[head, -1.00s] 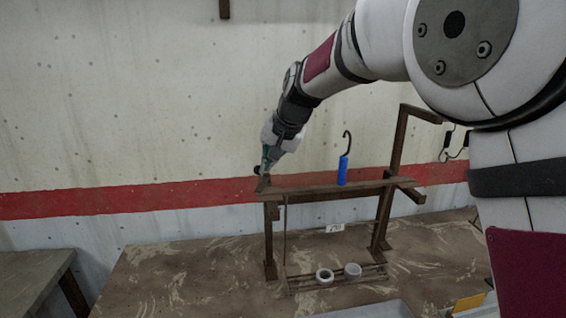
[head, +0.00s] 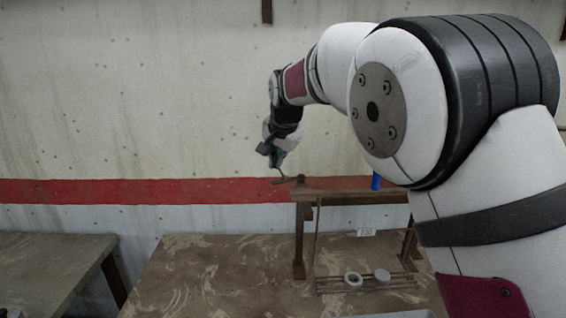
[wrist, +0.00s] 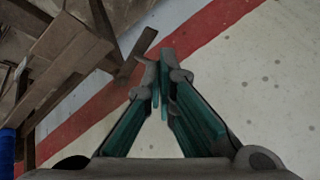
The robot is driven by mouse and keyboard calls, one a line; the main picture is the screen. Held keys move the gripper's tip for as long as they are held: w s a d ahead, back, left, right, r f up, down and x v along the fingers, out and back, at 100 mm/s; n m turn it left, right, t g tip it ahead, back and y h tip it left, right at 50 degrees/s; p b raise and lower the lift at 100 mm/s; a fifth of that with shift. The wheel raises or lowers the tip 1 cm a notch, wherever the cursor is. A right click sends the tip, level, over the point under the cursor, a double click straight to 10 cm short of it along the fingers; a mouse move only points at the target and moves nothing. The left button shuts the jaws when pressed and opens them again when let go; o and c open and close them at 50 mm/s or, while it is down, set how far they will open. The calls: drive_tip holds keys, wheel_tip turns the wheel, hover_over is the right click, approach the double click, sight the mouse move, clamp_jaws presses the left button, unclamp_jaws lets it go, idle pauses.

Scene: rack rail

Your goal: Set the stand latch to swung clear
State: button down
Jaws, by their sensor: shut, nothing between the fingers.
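The wooden stand (head: 335,193) rises from the workbench, its top rail level. The stand latch (head: 284,180), a short dark bar, sits at the rail's left end and points out to the left past it. In the wrist view the latch (wrist: 137,52) is a brown bar at the rail's end, just left of the fingertips. My gripper (head: 275,167) is above the latch, pointing down. In the wrist view my gripper (wrist: 158,82) has its green fingers closed together and empty. The fingertips look close to the latch, but I cannot tell whether they touch it.
A blue-handled thing (head: 376,181) stands on the rail, partly hidden by my arm. Another table (head: 50,265) is at the left.

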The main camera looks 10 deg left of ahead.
drive_tip(key=shift+w+a+f, duration=0.1)
drive_tip(key=shift+w+a, duration=0.15)
drive_tip(key=shift+a, duration=0.15)
drive_tip(key=shift+w+a, duration=0.1)
idle(0.5)
